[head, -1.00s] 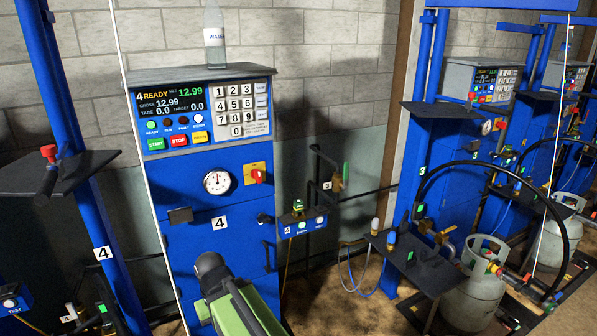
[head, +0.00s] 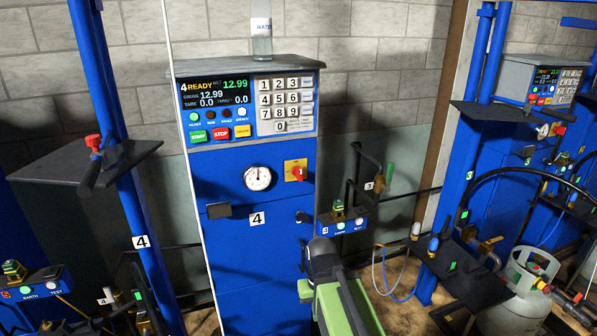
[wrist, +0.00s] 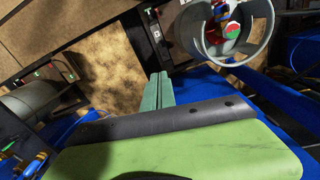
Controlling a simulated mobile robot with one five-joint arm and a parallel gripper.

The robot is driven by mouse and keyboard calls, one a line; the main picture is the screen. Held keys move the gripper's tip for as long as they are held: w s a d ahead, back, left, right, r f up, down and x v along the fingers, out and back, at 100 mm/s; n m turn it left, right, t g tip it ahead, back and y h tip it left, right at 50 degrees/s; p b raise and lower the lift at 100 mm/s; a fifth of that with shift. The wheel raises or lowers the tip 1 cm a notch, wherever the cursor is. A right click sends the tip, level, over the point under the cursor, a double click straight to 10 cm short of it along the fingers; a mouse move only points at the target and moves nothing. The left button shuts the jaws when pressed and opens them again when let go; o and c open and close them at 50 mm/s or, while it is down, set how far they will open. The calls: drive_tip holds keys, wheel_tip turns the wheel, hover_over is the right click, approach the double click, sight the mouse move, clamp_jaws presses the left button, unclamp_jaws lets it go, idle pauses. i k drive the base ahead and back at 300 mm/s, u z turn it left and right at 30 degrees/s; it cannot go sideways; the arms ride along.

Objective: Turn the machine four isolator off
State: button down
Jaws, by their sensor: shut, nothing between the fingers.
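Machine four is the blue cabinet (head: 232,262) with a "4" label, in the middle of the head view. Its isolator (head: 297,171) is a red rotary knob on a yellow plate, right of the round gauge. The knob's exact angle is too small to tell. The display reads "4 READY". My green and dark arm shows below the isolator at the bottom of the head view, apart from it. In the wrist view my gripper (wrist: 160,88) has its green fingers together with nothing between them. The isolator is not in the wrist view.
A water bottle (head: 261,32) stands on the cabinet top. A small box with a green-yellow clamp (head: 341,222) sits right of the cabinet. A dark shelf (head: 85,160) is at left. Blue posts, pipes and a gas cylinder (head: 527,285) are at right.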

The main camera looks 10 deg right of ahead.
sight(297, 170)
drive_tip(key=k, duration=1.2)
drive_tip(key=u, duration=0.8)
drive_tip(key=i, duration=1.2)
drive_tip(key=u, duration=0.45)
